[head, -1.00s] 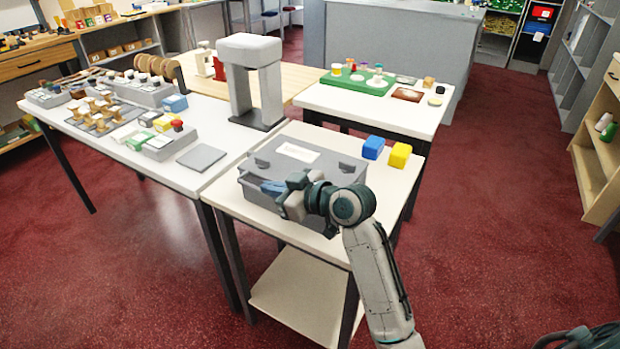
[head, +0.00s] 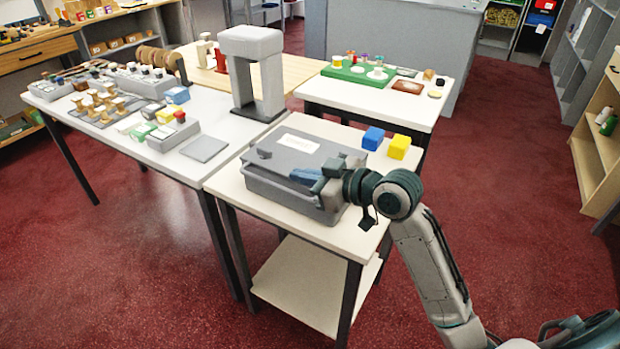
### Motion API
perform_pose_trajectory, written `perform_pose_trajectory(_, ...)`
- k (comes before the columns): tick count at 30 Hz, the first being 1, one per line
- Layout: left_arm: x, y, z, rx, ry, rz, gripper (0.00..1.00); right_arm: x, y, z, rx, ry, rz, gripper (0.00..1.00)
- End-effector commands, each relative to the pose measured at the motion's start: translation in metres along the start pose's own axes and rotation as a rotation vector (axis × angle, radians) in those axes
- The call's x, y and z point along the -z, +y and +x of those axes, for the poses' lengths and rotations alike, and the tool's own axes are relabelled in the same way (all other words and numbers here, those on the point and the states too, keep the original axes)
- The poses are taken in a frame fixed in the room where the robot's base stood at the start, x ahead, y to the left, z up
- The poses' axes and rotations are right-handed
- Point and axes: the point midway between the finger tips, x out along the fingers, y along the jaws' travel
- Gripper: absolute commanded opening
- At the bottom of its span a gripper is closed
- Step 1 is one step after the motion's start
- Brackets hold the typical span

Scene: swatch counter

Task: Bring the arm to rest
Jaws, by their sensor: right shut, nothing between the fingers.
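My right gripper (head: 298,175) shows in the head view, its arm coming in from the lower right. Its blue-grey fingers are shut and empty, pointing left in front of the grey lidded box (head: 275,190). The gripper hides part of the box's right side. I cannot tell whether the fingers touch the box. My left gripper is not in view.
A blue block (head: 373,139) and a yellow block (head: 399,147) stand right of the box. A grey arch-shaped stand (head: 250,45) rises behind it. The left table holds spools and swatch trays. A green board (head: 358,73) lies on the back table. Red floor is open at right.

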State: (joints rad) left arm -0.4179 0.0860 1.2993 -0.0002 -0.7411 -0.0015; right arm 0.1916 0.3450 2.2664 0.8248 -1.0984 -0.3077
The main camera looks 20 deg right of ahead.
Motion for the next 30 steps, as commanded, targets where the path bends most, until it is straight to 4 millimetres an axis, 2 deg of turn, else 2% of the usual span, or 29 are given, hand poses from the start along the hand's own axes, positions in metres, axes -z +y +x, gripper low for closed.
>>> perform_pose_trajectory(6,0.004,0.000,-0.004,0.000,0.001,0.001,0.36,-0.001,-0.001,-0.013,0.001,-0.001,-0.001,0.00)
perform_pose_trajectory(11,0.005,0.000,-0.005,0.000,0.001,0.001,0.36,0.000,-0.001,-0.016,0.001,-0.001,0.000,0.00)
perform_pose_trajectory(14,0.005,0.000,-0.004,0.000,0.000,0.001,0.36,-0.008,-0.003,-0.016,-0.003,-0.018,0.009,0.00)
perform_pose_trajectory(17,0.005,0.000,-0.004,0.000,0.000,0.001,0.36,-0.037,-0.011,-0.018,-0.023,-0.086,0.037,0.00)
perform_pose_trajectory(20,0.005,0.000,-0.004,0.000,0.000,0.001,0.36,-0.085,-0.025,-0.026,-0.062,-0.205,0.086,0.00)
perform_pose_trajectory(22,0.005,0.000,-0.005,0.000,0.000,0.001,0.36,-0.124,-0.038,-0.038,-0.099,-0.309,0.128,0.00)
perform_pose_trajectory(24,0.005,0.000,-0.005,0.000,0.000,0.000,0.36,-0.164,-0.053,-0.055,-0.143,-0.424,0.173,0.00)
perform_pose_trajectory(27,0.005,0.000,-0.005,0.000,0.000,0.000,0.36,-0.213,-0.073,-0.084,-0.208,-0.578,0.233,0.00)
perform_pose_trajectory(30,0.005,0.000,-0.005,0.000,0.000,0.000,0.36,-0.248,-0.090,-0.112,-0.266,-0.703,0.279,0.00)
